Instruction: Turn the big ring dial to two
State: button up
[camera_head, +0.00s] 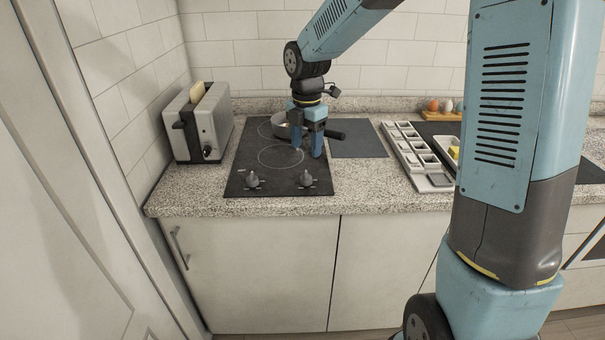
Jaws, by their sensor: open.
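Two dark dials stand at the front edge of a black cooktop (238,160): a left dial (252,181) and a right dial (306,179). Their markings are too small to read, and I cannot tell which one belongs to the big ring. A ring outline (262,158) shows on the glass behind the dials. My gripper (307,151) points down over the right part of the cooktop, behind the right dial and apart from it. Its fingers are open with nothing between them.
A toaster with bread (212,124) stands at left. A dark mat (358,142) and a white compartment tray (411,150) lie at right. The counter's front strip is clear.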

aim_at(306, 173)
notch_tip(306, 173, down, 10)
dwell(0.5)
jog(key=c, duration=1)
jog(key=shift+a+r, duration=0.1)
jog(key=shift+a, duration=0.15)
jog(key=shift+c, duration=0.2)
jog(key=shift+d, duration=0.15)
